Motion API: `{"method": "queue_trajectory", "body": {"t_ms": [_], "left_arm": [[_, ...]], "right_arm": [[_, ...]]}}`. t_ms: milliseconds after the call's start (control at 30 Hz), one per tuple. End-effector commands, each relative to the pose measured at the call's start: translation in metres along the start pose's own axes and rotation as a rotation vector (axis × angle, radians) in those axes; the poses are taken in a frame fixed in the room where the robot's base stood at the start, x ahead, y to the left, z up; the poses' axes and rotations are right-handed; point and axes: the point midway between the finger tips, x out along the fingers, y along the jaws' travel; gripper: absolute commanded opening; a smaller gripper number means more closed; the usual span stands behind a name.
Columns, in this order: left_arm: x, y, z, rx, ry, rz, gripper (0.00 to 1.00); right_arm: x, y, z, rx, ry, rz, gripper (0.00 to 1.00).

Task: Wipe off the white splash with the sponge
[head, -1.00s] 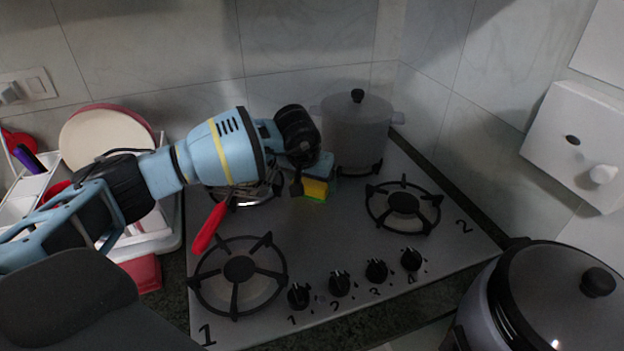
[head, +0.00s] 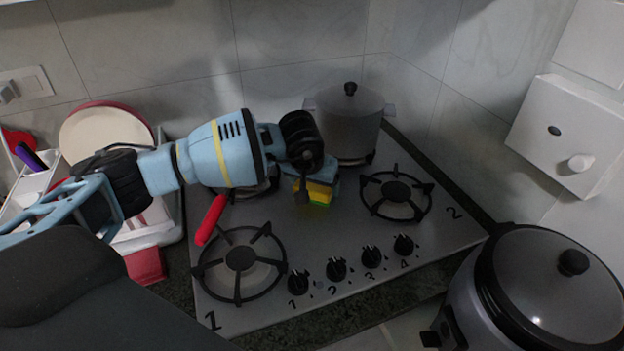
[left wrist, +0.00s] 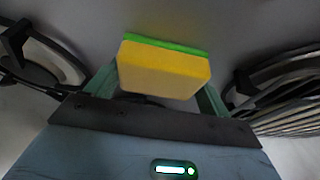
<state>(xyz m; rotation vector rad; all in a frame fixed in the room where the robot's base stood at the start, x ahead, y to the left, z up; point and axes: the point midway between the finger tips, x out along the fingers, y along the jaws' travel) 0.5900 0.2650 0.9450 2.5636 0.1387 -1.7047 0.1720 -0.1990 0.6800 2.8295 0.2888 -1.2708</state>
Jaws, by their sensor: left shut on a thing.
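The yellow sponge (head: 319,194) with a green layer is in my left gripper (head: 314,183), at the middle of the stovetop, in front of the pot. In the left wrist view the sponge (left wrist: 163,70) sits between the two fingers of the left gripper (left wrist: 155,82), which is shut on it. The sponge is low, at or close to the steel surface; contact is not clear. I cannot make out the white splash in either view; the sponge and arm hide part of the stove. My right gripper is not in view.
A lidded grey pot (head: 348,125) stands on the back burner. A red handle (head: 211,220) sticks out beneath my left arm. Burner grates (head: 396,196), knobs (head: 337,268) and a rice cooker (head: 545,285) lie around. A dish rack (head: 172,232) is at left.

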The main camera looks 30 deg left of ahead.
Motion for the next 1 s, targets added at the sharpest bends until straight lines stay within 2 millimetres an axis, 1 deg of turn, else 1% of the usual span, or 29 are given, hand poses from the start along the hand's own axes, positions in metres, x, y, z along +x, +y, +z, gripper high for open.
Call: {"method": "queue_trajectory", "body": {"t_ms": [33,200,333,500,733,1000], "left_arm": [[-0.004,0.004,0.002,0.002,0.002,0.002,0.6],[-0.006,0.012,0.011,0.003,0.002,0.0,0.6],[-0.006,0.016,0.016,0.002,0.001,0.001,0.6],[-0.005,0.015,0.017,0.001,-0.001,0.0,0.6],[-0.002,0.012,0.015,0.0,-0.003,-0.001,0.6],[0.006,-0.002,0.002,-0.001,-0.005,-0.003,0.6]], "right_arm": [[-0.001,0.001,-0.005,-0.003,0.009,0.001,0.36],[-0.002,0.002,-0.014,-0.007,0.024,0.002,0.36],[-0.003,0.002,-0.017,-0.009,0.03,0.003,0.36],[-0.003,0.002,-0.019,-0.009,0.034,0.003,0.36],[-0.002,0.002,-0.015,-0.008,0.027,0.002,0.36],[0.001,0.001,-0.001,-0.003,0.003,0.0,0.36]]}}
